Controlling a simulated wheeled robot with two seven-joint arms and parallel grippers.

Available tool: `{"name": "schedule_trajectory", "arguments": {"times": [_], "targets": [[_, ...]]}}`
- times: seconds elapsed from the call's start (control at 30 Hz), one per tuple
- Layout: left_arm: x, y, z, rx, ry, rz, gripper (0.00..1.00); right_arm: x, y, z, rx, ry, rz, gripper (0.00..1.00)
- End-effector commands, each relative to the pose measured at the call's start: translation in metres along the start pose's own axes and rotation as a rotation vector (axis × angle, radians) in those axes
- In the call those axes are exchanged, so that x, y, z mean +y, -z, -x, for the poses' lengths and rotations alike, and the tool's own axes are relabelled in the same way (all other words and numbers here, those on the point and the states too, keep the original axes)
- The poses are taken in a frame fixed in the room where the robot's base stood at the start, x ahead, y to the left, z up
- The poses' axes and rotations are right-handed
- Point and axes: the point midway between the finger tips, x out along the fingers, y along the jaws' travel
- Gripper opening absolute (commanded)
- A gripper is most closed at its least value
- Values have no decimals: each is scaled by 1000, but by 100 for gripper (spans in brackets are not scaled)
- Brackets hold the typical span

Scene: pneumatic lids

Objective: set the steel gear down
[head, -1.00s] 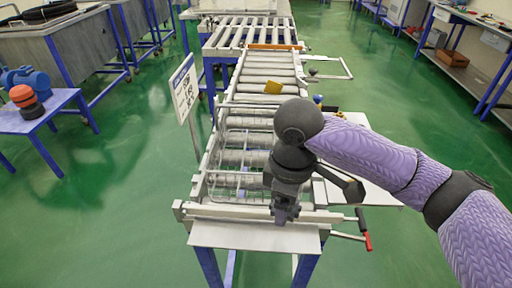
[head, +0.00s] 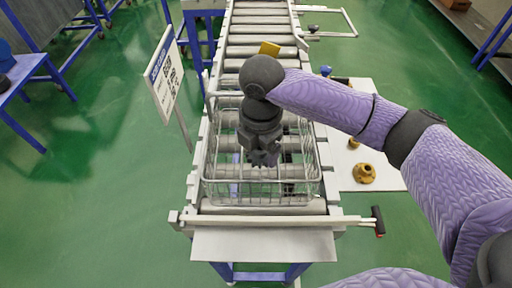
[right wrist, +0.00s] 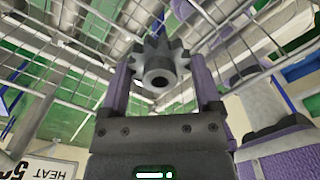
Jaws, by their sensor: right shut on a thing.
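The steel gear (head: 262,158) is a dark grey toothed wheel with a hole in its middle. My right gripper (head: 261,148) is shut on it and holds it over the wire basket (head: 262,191) on the roller conveyor. In the right wrist view the gear (right wrist: 160,62) sits between the two fingers of the gripper (right wrist: 160,80), with the basket wires beyond it. I cannot tell how far the gear is above the basket floor. My left gripper is not in view.
A white side table (head: 385,178) at the right bears a brass flanged part (head: 364,173) and smaller items. A sign (head: 164,74) stands left of the conveyor. A red-tipped lever (head: 378,221) is at the front right. A yellow piece (head: 269,48) lies further up the rollers.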

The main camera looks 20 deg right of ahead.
Motion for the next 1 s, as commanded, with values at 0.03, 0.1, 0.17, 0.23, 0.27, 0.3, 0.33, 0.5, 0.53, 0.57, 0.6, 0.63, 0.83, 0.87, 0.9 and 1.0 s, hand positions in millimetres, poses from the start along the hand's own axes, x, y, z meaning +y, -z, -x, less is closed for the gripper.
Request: {"name": "schedule_trajectory", "arguments": {"times": [0.03, 0.1, 0.17, 0.23, 0.27, 0.3, 0.33, 0.5, 0.53, 0.57, 0.6, 0.63, 0.83, 0.87, 0.9, 1.0], "targets": [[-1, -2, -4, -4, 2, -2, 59, 0, 0, -13, 1, 3, -1, 0], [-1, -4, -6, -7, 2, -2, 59, 0, 0, -24, 1, 2, 0, 0], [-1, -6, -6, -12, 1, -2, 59, 0, 0, -27, 0, -1, 0, 0], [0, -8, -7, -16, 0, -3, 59, 0, 0, -35, 1, 0, -1, 0], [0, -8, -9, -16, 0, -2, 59, 0, 0, -42, 1, 3, -2, 0], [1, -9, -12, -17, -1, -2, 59, -1, 0, -52, 0, 2, -1, 0], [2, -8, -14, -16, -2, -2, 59, -1, 0, -59, 0, 3, -1, 0], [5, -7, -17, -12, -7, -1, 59, 0, 0, -78, -1, -1, 0, 0], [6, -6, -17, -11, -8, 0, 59, 0, 0, -77, -2, -1, 0, 0], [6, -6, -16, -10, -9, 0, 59, 0, 0, -77, -2, -2, 0, 0], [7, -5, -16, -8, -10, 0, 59, 0, 0, -77, -2, -2, 0, 0], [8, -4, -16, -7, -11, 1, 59, 0, 0, -76, -2, -2, 0, 0], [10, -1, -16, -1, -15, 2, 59, 0, 0, -78, -1, -1, -1, 90], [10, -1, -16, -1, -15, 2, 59, 0, 0, -78, -1, -1, -1, 96], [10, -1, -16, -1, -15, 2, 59, 0, 0, -78, -1, -1, -1, 100], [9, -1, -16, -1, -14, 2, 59, 0, 0, -78, -1, -1, -1, 100]]}}
